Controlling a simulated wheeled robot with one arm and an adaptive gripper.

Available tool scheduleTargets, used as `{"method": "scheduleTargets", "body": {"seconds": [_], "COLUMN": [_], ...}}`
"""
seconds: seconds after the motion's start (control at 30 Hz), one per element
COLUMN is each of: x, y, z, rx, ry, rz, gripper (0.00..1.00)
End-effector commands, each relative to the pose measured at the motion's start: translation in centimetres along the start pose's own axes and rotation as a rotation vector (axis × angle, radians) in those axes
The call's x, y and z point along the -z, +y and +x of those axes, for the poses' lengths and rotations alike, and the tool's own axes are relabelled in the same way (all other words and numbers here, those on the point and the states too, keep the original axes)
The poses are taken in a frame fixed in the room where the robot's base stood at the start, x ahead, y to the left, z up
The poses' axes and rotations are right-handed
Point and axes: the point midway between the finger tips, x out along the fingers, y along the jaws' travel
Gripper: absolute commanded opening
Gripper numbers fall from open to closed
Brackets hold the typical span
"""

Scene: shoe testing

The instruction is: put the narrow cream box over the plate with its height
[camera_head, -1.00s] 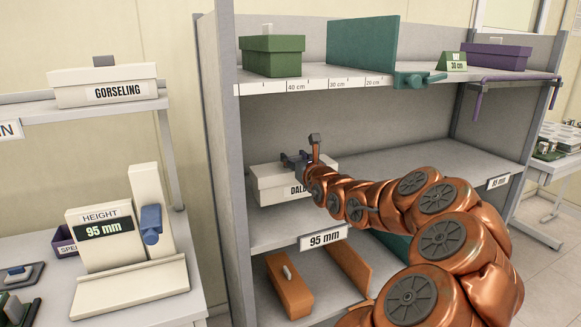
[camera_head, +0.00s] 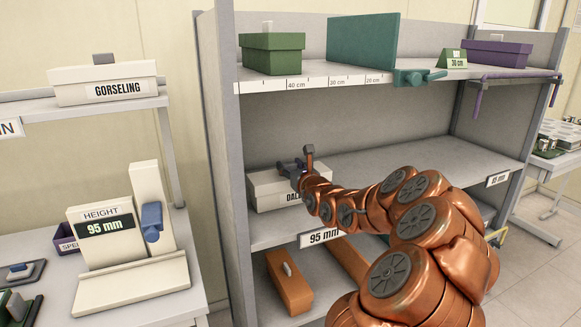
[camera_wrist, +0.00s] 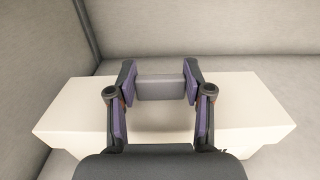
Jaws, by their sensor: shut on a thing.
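A cream box (camera_head: 270,187) with a partly hidden label starting "DAL" is at the left end of the middle shelf (camera_head: 262,232). My gripper (camera_head: 297,167) is shut on the grey handle (camera_wrist: 163,88) on top of this box; the box lid also shows in the wrist view (camera_wrist: 70,105). The "95 mm" plate (camera_head: 312,240) is on the front edge of that shelf, below and a little right of the box. My arm hides part of the plate and the box's right side. I cannot tell whether the box touches the shelf.
The height gauge (camera_head: 118,285) at left reads 95 mm. A cream "GORSELING" box (camera_head: 75,76) stands above it. An "85 mm" plate (camera_head: 498,181) is at the shelf's right. A grey upright (camera_head: 224,150) stands close left of the held box. Orange boxes (camera_head: 287,285) are below.

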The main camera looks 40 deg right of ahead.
Motion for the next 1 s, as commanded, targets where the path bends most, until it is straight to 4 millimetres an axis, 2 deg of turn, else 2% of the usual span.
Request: {"method": "scheduleTargets", "body": {"seconds": [0.03, 0.27, 0.67, 1.0], "x": [0.1, 0.0, -0.5, -0.1], "y": [0.0, 0.0, 0.0, -0.2], "z": [0.0, 0.0, 0.0, -4.3], "rx": [0.0, 0.0, 0.0, 0.003], "ry": [-0.001, 0.0, 0.0, 0.0], "rz": [0.0, 0.0, 0.0, 0.003], "gripper": [0.53, 0.76, 0.76, 0.76]}}
